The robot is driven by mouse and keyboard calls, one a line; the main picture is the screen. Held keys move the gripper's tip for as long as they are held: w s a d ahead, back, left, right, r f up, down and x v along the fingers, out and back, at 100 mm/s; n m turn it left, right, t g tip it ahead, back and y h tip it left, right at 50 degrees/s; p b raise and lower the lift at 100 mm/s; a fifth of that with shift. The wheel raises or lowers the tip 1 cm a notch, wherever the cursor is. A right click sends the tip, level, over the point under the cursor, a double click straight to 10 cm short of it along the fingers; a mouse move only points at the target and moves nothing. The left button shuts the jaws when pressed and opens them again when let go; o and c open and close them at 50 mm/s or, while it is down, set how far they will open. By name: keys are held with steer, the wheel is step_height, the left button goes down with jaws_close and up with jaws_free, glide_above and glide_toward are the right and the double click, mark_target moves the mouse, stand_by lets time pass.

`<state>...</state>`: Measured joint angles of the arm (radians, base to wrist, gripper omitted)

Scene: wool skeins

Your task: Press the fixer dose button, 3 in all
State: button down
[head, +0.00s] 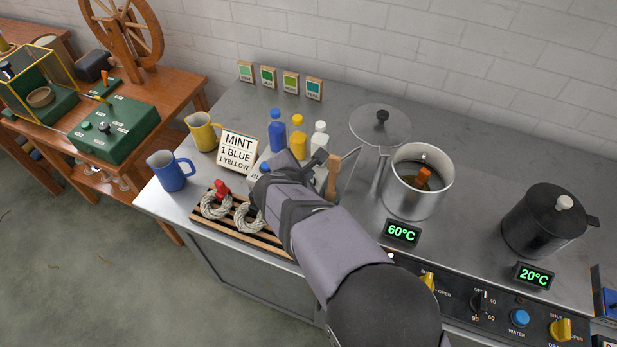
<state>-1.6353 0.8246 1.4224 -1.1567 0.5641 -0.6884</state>
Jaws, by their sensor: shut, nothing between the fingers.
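My arm reaches up from the bottom middle across the steel counter. My gripper (268,184) is at its far end, above the back of the slatted rack, near the dye bottles. It is shut and empty; its fingertips are largely hidden behind my wrist. I cannot make out a button marked as fixer dose. A blue round button (520,317) labelled WATER sits on the front panel, well to the right of my gripper. A white bottle (319,139) stands just beyond my wrist, beside blue and yellow ones.
An open pot (418,207) reads 60°C; a lidded dark pot (545,222) reads 20°C. Wool skeins (215,205) lie on a slatted rack (268,240). A green control box (113,130) stands left.

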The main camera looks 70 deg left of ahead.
steer(key=shift+f+b, duration=0.6)
steer(key=shift+f, duration=0.05)
stand_by(0.5)
steer(key=shift+r, duration=0.15)
steer(key=shift+r+p, duration=0.8)
steer(key=shift+r, duration=0.1)
steer(key=shift+r+p, duration=2)
steer(key=shift+r, duration=0.5)
stand_by(1.0)
step_height(320, 180, up, 4)
steer(key=p, duration=0.4)
